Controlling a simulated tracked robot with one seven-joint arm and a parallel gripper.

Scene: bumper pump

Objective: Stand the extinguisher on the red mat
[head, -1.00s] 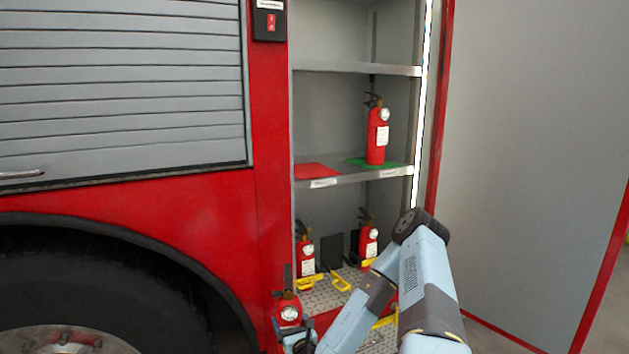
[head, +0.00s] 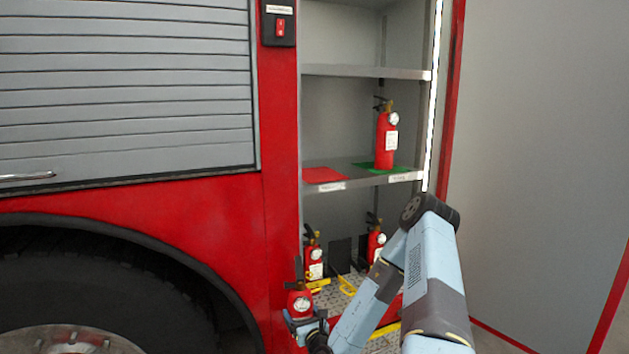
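The red mat (head: 324,175) lies bare on the left of the middle shelf. Beside it, a red extinguisher (head: 386,140) stands upright on the green mat (head: 402,169). My gripper (head: 301,322) is low in front of the compartment's left edge, at a red extinguisher (head: 300,302). It appears shut around this extinguisher's body and holds it upright, below the shelf and outside the compartment. The fingers are partly hidden and the extinguisher's lower part is out of sight.
Two more extinguishers, left (head: 314,262) and right (head: 376,243), stand on the compartment floor (head: 348,285) with yellow brackets. The middle shelf's front edge (head: 362,182) and the upper shelf (head: 365,72) bound the space over the mats. A red body panel (head: 282,200) borders the left.

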